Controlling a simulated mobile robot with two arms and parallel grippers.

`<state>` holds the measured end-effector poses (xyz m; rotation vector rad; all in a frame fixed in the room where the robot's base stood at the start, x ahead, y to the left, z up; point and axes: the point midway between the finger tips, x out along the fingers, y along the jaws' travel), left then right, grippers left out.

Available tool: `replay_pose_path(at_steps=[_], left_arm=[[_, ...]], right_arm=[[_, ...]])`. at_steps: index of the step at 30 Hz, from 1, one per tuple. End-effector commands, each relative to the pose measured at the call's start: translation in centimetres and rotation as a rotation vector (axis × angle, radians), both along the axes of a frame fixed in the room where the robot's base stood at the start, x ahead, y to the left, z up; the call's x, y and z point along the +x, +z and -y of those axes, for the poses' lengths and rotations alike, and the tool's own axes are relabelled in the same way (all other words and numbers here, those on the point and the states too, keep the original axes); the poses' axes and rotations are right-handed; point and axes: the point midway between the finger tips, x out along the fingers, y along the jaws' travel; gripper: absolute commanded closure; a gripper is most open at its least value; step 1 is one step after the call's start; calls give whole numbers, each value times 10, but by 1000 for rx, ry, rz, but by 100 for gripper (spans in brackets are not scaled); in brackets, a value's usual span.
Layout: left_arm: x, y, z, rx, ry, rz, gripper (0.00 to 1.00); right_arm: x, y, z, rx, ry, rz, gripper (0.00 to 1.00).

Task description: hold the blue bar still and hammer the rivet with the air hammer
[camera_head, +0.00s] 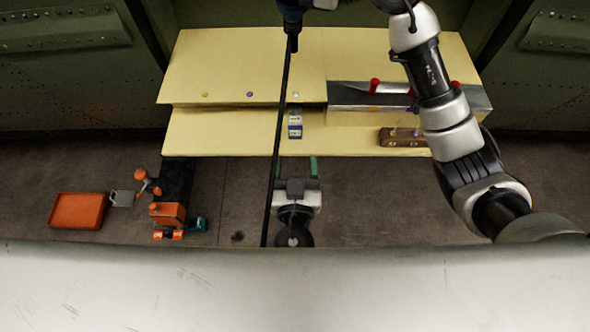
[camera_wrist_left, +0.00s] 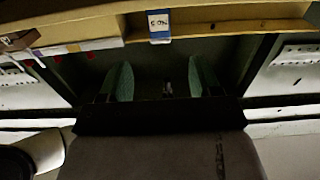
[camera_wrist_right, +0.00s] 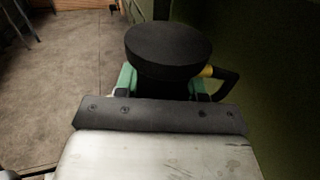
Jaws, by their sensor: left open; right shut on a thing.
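The blue bar, a small blue-and-white block (camera_head: 295,126), sits at the front edge of the yellow panel; its labelled face also shows in the left wrist view (camera_wrist_left: 159,26). My left gripper (camera_head: 299,164) is open just below it, its green fingers pointing at the block but apart from it. My right gripper (camera_wrist_right: 163,88) is shut on the air hammer, whose round black end (camera_wrist_right: 168,50) shows in the right wrist view. The hammer's dark body (camera_head: 292,20) is at the top of the head view, above the panel's far edge. Small yellow, purple and white rivet-like dots (camera_head: 249,94) line the panel.
A long thin black rod or hose (camera_head: 275,150) runs down beside my left gripper. A metal tray with red handles (camera_head: 410,96) and a brown block (camera_head: 401,137) lie to the right. An orange tray (camera_head: 77,210) and orange tools (camera_head: 167,213) are at lower left.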

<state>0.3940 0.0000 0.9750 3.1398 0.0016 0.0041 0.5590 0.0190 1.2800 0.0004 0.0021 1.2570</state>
Motion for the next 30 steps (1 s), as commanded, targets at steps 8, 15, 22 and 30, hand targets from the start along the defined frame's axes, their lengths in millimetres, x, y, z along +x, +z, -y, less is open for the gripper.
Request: replay_pose_path(at_steps=[8, 15, 22, 30], left_arm=[[48, 1, 0, 1, 0, 0, 36], [84, 0, 0, 2, 0, -1, 36], [102, 0, 0, 2, -2, -2, 36], [105, -1, 0, 1, -1, -3, 36]], right_arm=[[0, 3, 0, 5, 0, 5, 93], [0, 3, 0, 5, 0, 5, 93], [0, 3, 0, 5, 0, 5, 93], [0, 3, 0, 5, 0, 5, 93]])
